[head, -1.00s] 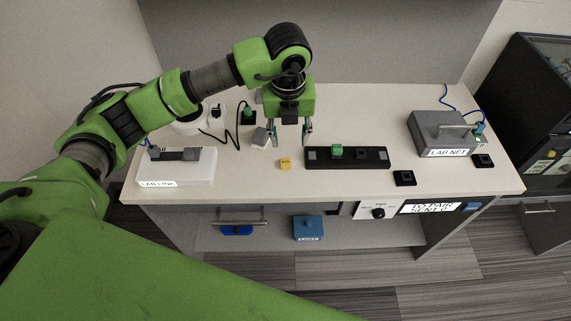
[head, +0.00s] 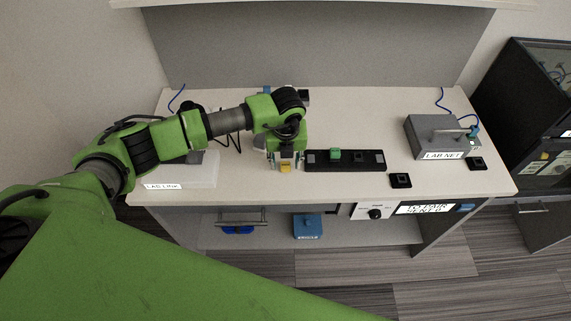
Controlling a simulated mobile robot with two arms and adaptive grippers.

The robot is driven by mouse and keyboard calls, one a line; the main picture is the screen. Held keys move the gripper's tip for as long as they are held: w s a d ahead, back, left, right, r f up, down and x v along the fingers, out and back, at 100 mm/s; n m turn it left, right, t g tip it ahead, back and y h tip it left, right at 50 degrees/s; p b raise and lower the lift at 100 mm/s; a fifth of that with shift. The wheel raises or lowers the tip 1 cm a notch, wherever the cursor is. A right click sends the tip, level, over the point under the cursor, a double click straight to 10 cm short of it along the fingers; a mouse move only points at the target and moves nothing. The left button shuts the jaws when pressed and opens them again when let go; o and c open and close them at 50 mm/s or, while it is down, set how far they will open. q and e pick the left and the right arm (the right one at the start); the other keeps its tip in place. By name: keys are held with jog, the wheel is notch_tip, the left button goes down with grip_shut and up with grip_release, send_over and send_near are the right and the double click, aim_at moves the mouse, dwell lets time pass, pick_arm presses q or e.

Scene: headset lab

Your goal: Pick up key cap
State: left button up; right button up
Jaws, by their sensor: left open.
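A small yellow key cap (head: 285,169) sits on the white bench near its front edge, left of a black key strip (head: 317,168). A green key cap (head: 335,154) sits on the strip. My left gripper (head: 285,163) points down over the yellow cap, with its fingers apart on either side of it. I cannot tell whether the fingers touch it. My right gripper is not in view.
A white LAB LINK box (head: 202,175) stands at the left, partly behind my arm. A grey LAB NET box (head: 434,138) stands at the right. Black square sockets (head: 400,180) lie near the front right. A blue box (head: 307,227) is on the shelf below.

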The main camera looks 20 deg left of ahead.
pick_arm(q)
jog(key=shift+f, duration=0.65)
jog(key=c, duration=0.8)
jog(key=shift+w+r, duration=0.1)
jog(key=shift+r, duration=0.05)
jog(key=shift+r, duration=0.6)
jog(key=s+d+r+b, duration=0.1)
jog(key=s+r+b, duration=0.1)
jog(key=s+r, duration=0.2)
jog(key=s+d+r+b, duration=0.1)
jog(key=s+r, duration=0.2)
jog(key=s, duration=0.2)
jog(key=s+d+r+b, duration=0.2)
jog(key=s+r, duration=0.2)
jog(key=shift+s+r+b, duration=0.25)
jog(key=shift+r+b, duration=0.05)
jog(key=shift+b, duration=0.05)
